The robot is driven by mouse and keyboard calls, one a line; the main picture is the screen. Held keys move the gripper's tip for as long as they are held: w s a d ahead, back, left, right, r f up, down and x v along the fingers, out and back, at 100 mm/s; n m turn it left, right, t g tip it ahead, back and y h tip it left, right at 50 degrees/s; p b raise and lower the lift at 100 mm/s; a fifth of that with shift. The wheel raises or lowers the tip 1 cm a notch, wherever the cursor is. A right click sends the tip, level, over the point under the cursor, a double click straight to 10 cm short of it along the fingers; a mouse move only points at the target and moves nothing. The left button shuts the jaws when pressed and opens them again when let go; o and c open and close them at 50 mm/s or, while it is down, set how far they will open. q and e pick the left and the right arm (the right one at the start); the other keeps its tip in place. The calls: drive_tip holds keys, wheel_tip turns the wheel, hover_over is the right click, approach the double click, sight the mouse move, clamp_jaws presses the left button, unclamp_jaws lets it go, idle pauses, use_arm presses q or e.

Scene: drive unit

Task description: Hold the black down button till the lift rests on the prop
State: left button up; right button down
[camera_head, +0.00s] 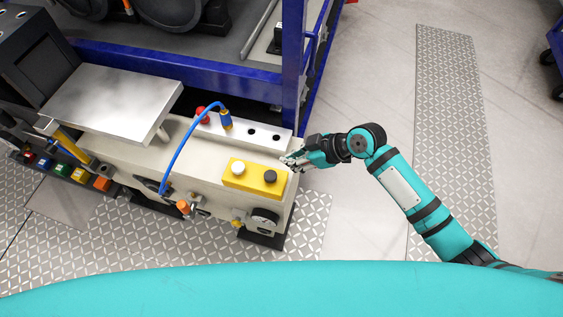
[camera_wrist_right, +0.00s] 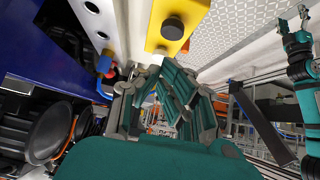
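The yellow button box (camera_head: 256,180) sits on the pale drive unit with a white button (camera_head: 238,168) and a black button (camera_head: 270,177). The black button also shows in the right wrist view (camera_wrist_right: 172,28), beyond the fingertips. The lift looks like the silver plate (camera_head: 112,100), raised above the unit at left. I cannot make out the prop for certain.
A blue cable (camera_head: 180,150) arches from a blue plug (camera_head: 226,119) on the silver socket strip (camera_head: 248,134). A blue frame post (camera_head: 293,60) stands behind my right gripper. Coloured switches (camera_head: 62,168) line the left side.

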drive_tip(key=shift+v, duration=1.55)
drive_tip(key=shift+a, duration=0.1)
